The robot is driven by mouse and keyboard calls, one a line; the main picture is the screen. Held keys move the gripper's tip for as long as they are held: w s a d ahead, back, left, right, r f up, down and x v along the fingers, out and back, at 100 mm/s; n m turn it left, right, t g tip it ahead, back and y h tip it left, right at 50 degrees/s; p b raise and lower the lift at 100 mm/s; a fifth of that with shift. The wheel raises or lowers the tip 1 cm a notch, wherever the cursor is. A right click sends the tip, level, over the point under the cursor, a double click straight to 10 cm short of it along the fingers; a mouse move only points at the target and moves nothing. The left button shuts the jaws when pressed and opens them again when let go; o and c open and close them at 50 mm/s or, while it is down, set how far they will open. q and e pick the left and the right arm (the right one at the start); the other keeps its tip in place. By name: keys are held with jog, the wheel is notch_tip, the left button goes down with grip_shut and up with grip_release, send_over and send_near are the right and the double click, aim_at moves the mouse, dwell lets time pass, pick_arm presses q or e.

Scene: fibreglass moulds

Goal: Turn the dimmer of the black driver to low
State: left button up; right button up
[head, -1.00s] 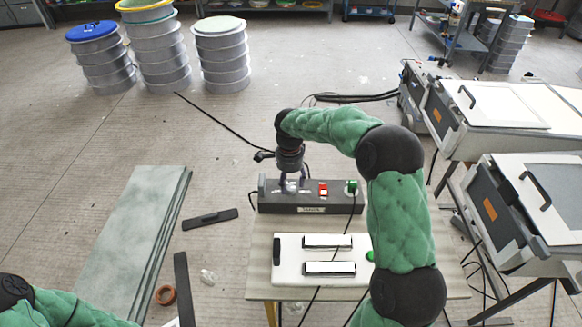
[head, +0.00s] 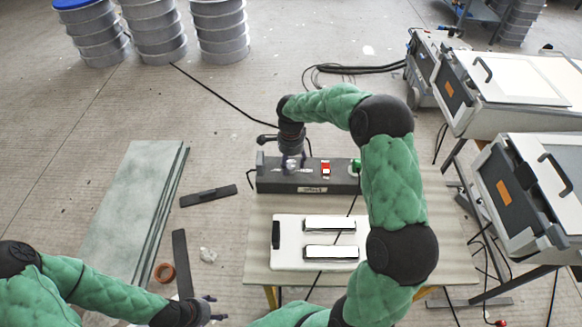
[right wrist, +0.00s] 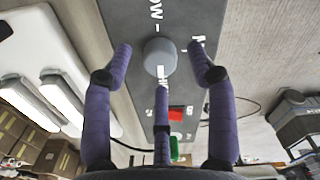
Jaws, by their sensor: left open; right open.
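The black driver (head: 300,186) is a long dark box at the back of the table, with a red switch (head: 326,167) and a green connector (head: 355,165) on its right side. Its dimmer is a round grey knob (right wrist: 160,57), seen in the right wrist view, with white lettering partly readable around it. My right gripper (head: 291,163) is over the driver's left part. In the right wrist view its purple fingers (right wrist: 161,70) are open and spread around the knob, with no clear contact. My left gripper (head: 208,311) is open and empty at the bottom, left of the table.
A white panel (head: 288,262) with two light bars lies on the table (head: 256,225) in front of the driver. Cables cross the table. White-lidded machines (head: 505,78) stand at right. Greenish slabs (head: 128,215) and dark strips lie on the floor at left.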

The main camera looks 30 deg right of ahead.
jog(key=shift+f, duration=0.75)
jog(key=shift+c, duration=0.3)
jog(key=c, duration=1.1)
